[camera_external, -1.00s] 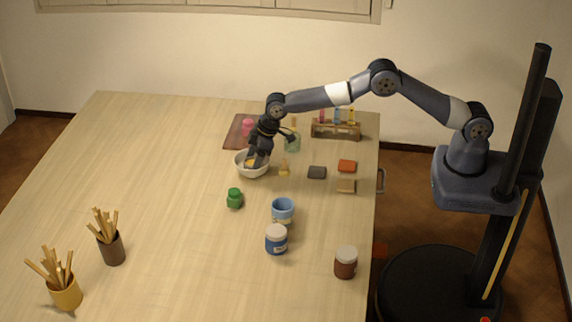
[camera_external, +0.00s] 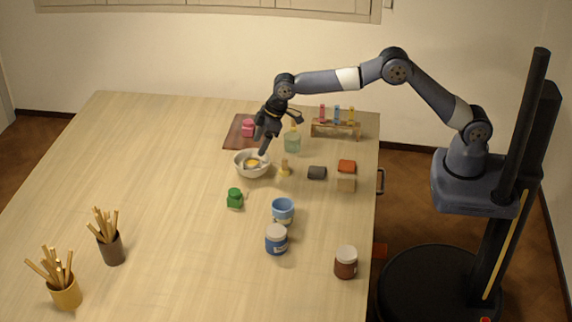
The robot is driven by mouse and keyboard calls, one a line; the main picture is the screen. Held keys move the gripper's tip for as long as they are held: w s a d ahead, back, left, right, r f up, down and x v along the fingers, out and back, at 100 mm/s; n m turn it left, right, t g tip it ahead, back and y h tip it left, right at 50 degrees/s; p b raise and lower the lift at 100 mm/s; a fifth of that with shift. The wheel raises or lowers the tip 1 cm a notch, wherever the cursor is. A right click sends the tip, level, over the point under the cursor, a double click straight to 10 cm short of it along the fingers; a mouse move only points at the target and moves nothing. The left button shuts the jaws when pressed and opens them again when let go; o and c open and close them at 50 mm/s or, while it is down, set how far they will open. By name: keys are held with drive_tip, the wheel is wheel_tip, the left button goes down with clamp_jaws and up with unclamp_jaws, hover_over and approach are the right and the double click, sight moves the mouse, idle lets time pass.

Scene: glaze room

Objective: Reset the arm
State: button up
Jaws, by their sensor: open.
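My gripper (camera_external: 261,144) hangs open and empty above the white bowl (camera_external: 252,171), its fingers pointing down. The fingertips look clear of the bowl, just over its back rim. In the bowl lies a small yellow-orange thing (camera_external: 252,162), too small to make out. My arm reaches in from the right, bent up at the elbow.
A pink jar (camera_external: 248,128) on a dark red board (camera_external: 234,136), a greenish bottle (camera_external: 292,144) and a rack with test tubes (camera_external: 336,130) stand close by.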

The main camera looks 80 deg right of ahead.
drive_tip(key=b, duration=0.1)
approach(249, 164)
drive_tip(key=p+x, duration=0.3)
drive_tip(key=x, duration=0.3)
drive_tip(key=shift+s+a+f, duration=0.1)
drive_tip(key=shift+a+f, duration=0.05)
drive_tip(key=shift+f, duration=0.15)
wheel_tip(249, 164, up, 10)
drive_tip(key=b, duration=0.2)
drive_tip(key=s+d+f+m+h+b, duration=0.1)
drive_tip(key=s+d+f+m, duration=0.1)
drive_tip(key=s+d, duration=0.7)
drive_tip(key=s+d+f+m+h+b, duration=0.1)
drive_tip(key=s+d+m, duration=0.3)
drive_tip(key=d, duration=0.8)
drive_tip(key=w+a+n+y, duration=0.1)
drive_tip(key=w+a+n, duration=0.1)
drive_tip(key=a, duration=0.8)
drive_tip(key=w+a+n, duration=0.3)
drive_tip(key=w+a, duration=0.1)
drive_tip(key=a, duration=0.6)
drive_tip(key=shift+a+r+y, duration=0.35)
drive_tip(key=shift+r+y, duration=0.05)
drive_tip(key=shift+r, duration=0.05)
